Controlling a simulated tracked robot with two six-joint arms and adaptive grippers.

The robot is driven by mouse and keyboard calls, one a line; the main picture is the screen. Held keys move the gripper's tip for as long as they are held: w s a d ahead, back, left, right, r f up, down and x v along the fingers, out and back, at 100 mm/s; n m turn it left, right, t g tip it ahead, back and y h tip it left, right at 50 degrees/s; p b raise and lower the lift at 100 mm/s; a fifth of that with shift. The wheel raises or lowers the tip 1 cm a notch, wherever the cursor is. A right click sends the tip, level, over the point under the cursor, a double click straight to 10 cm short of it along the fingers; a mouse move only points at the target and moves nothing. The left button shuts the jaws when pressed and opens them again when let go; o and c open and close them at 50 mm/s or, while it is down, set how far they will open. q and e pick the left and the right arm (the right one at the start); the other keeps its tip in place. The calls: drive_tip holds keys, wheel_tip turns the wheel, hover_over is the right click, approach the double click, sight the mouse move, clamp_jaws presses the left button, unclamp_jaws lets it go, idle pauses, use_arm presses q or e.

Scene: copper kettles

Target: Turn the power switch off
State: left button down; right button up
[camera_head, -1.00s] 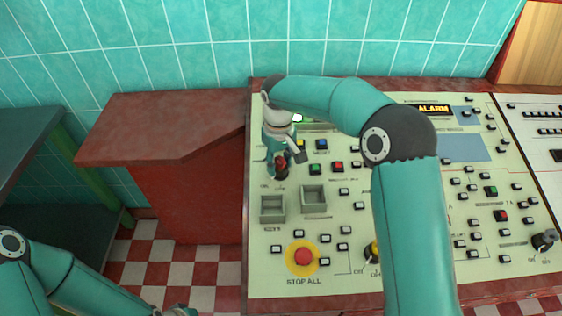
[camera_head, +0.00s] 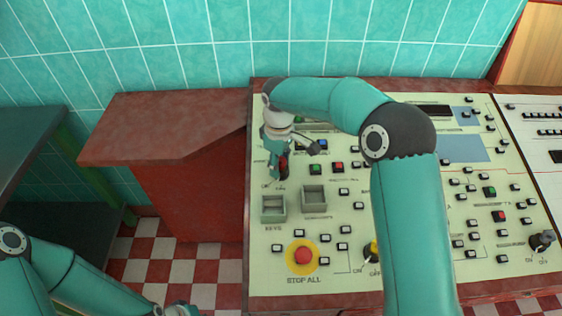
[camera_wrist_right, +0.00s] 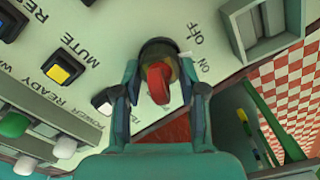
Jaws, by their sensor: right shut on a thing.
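The power switch is a knob with a red handle on a dark round base (camera_wrist_right: 157,82), at the left of the cream control panel (camera_head: 345,283). ON and OFF are printed beside it in the right wrist view. In the head view its red handle (camera_head: 284,164) shows only partly, under my right gripper (camera_head: 279,171). In the wrist view my right gripper (camera_wrist_right: 160,88) has a finger on each side of the red handle and is shut on it. My left gripper (camera_head: 178,310) is at the bottom edge, cut off, with its fingers unclear.
Two grey square recesses (camera_head: 273,219) lie just in front of the switch. A red STOP ALL button (camera_head: 303,256) on a yellow ring is nearer me. Several small buttons surround my right arm. The display (camera_head: 432,111) at the back is dark. A red counter (camera_head: 150,126) stands left.

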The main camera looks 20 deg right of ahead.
drive_tip(key=shift+a+n, duration=0.1)
drive_tip(key=shift+n, duration=1)
drive_tip(key=shift+n+p, duration=0.3)
drive_tip(key=shift+n, duration=0.3)
drive_tip(key=o, duration=1.1)
drive_tip(key=shift+o, duration=0.2)
wheel_tip(320, 180, up, 12)
drive_tip(key=shift+s+f, duration=0.1)
